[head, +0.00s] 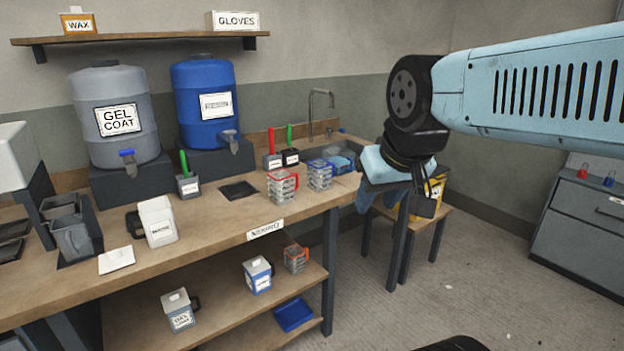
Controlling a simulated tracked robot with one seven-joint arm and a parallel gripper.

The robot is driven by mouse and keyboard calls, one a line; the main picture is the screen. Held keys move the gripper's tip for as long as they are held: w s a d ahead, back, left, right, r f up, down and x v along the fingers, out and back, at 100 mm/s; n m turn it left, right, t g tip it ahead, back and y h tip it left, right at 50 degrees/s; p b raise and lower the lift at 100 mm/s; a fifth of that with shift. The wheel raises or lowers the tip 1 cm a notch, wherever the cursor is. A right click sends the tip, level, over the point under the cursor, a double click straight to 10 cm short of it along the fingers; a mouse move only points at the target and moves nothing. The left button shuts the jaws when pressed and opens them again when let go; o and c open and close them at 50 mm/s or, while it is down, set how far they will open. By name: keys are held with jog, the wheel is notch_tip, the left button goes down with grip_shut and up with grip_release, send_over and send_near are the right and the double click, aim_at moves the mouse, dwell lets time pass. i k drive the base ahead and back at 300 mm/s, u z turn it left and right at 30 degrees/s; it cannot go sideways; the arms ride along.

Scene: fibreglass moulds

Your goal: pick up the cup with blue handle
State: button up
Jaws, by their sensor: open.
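A clear ridged cup with a blue handle (319,175) stands upright on the wooden workbench (215,225), near its right end. A similar clear cup with a red handle (282,187) stands just to its left, close to it. My gripper (397,203) hangs at the end of my light blue arm, to the right of the bench. It is open and apart from the cups. The fingertips are hard to make out against the stool and bucket behind them.
Behind the cups are dark holders with red- and green-handled tools (281,150) and a sink (343,150). A yellow bucket (434,190) stands on a stool. Floor at right is mostly clear.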

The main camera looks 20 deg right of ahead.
aim_at(321, 172)
jog(key=k, duration=1.2)
jog(key=z, duration=0.55)
jog(key=i, duration=1.6)
jog(key=u, duration=0.65)
